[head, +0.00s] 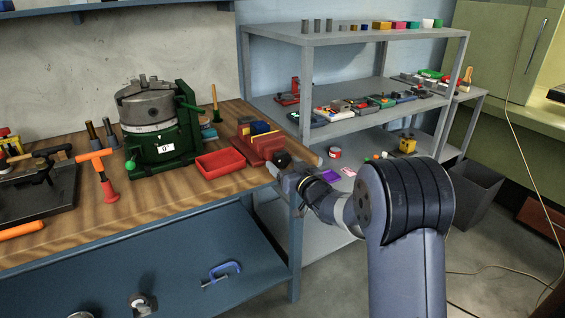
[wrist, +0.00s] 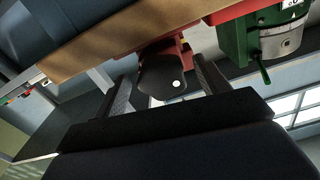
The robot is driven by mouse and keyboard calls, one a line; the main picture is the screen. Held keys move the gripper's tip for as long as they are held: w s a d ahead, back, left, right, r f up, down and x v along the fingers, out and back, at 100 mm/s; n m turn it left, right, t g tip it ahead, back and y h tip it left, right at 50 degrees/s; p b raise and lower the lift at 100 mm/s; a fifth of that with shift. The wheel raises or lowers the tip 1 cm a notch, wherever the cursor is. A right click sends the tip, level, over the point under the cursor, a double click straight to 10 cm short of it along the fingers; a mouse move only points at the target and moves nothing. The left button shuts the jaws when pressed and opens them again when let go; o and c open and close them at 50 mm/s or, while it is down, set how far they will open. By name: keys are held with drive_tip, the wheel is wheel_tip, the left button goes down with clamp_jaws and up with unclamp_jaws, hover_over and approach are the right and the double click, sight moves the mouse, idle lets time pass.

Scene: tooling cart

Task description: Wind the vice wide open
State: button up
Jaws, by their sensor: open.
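The red vice (head: 258,148) stands at the right end of the wooden bench, with a blue block and a yellow block at its top. In the wrist view its red body (wrist: 168,48) is at the top centre, seen tilted. A dark rounded piece with a white dot (wrist: 162,80), apparently the vice's handle end, shows in front of it. My gripper (head: 282,166) is close to the vice's near right end. In the wrist view my gripper (wrist: 164,72) is open, with one finger on each side of the dark piece. I cannot tell whether either finger touches it.
A red tray (head: 220,164) lies left of the vice, and a green machine with a grey round chuck (head: 148,108) stands beyond it. Hammers and other tools lie further left. A grey shelf unit (head: 340,40) with small parts stands behind on the right. Open floor is at lower right.

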drive_tip(key=shift+x, duration=0.9)
drive_tip(key=shift+c, duration=0.5)
drive_tip(key=c, duration=0.9)
drive_tip(key=shift+o, duration=0.2)
drive_tip(key=shift+f+n+b, duration=0.1)
drive_tip(key=shift+n+b, duration=0.2)
drive_tip(key=shift+b, duration=0.1)
